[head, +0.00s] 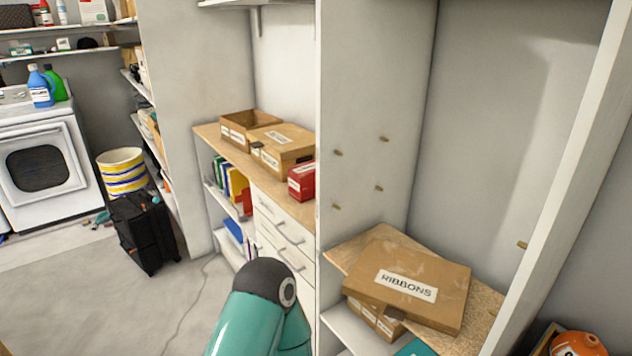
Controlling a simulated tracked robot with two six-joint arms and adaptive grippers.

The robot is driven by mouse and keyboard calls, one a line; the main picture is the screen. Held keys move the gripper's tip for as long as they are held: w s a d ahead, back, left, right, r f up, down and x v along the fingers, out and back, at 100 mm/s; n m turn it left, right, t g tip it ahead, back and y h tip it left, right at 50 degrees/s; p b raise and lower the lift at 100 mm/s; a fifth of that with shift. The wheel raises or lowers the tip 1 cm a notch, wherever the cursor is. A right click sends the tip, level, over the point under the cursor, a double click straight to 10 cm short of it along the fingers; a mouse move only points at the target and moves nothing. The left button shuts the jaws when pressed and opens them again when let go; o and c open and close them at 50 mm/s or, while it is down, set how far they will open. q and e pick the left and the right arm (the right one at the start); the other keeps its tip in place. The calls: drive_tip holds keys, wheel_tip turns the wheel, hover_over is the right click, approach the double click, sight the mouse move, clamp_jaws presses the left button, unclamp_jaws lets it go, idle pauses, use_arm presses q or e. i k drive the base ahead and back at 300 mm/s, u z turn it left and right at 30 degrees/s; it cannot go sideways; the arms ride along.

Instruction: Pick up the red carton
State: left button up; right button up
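A red carton (302,181) with a pale label sits on the wooden top of the low cabinet, at its near right end. Its right side is cut off from view by the white panel of the tall shelving unit. A brown cardboard box (284,147) stands just behind it. A teal link of one of my arms with a dark joint shows at the bottom, below the carton and apart from it. Neither of my grippers is in view.
The cabinet's wooden top (209,133) also holds an open brown box (248,125). A RIBBONS box (408,282) lies on a tilted board in the tall unit at right. A black suitcase (146,232) stands on the floor at left. The grey floor in front is mostly clear.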

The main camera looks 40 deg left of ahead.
sight(302, 178)
drive_tip(key=u, duration=0.15)
drive_tip(key=k, duration=1)
drive_tip(key=u, duration=0.15)
drive_tip(key=i, duration=0.15)
drive_tip(key=u, duration=2.1)
drive_tip(key=i, duration=3.45)
